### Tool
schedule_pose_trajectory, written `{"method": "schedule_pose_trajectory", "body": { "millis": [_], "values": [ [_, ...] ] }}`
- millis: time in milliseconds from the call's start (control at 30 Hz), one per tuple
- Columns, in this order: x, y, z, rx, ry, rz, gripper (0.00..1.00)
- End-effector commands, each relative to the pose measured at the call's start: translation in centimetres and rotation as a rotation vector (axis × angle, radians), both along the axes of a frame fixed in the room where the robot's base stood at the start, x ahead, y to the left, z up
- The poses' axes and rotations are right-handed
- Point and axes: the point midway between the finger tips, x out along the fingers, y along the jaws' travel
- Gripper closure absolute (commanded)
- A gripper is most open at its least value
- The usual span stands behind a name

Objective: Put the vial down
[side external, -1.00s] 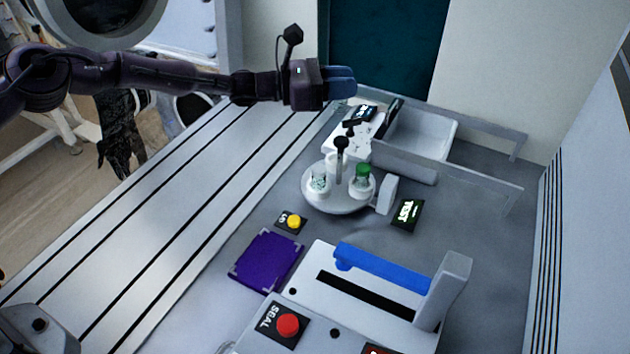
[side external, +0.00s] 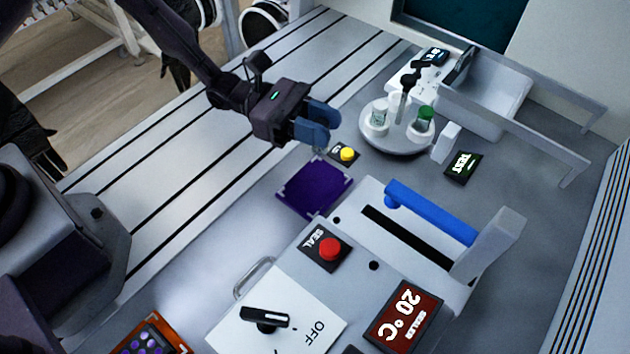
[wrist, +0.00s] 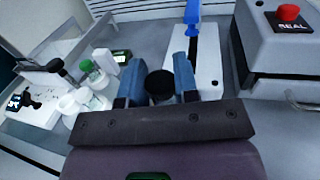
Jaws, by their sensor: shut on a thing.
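My gripper (side external: 320,125) has blue fingers and hangs near the purple pad (side external: 314,188), above and slightly behind it. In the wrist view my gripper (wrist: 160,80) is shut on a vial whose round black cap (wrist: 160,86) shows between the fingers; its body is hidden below. In the side view the fingers mostly hide it. A green-capped vial (side external: 424,119) and a white-capped clear vial (side external: 379,117) stand on the round white carousel (side external: 395,143). The green-capped vial also shows in the wrist view (wrist: 93,72).
A yellow button (side external: 347,154) sits just right of the gripper, behind the pad. The sealer with its blue lever (side external: 430,212) and red SEAL button (side external: 330,248) stands in front and to the right. A white bin (side external: 495,95) and rails are at the back. The slotted bench at left is clear.

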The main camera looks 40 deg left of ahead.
Motion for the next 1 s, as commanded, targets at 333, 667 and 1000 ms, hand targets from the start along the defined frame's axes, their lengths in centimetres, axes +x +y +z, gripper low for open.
{"method": "schedule_pose_trajectory", "body": {
  "millis": [333, 667, 1000],
  "values": [
    [-1.8, -0.6, -3.1, -0.001, 0.001, -0.029, 0.94],
    [-1.8, -0.6, -6.6, -0.001, 0.003, -0.028, 0.94],
    [-1.8, -0.5, -7.6, 0.0, 0.0, -0.028, 0.94]
  ]
}}
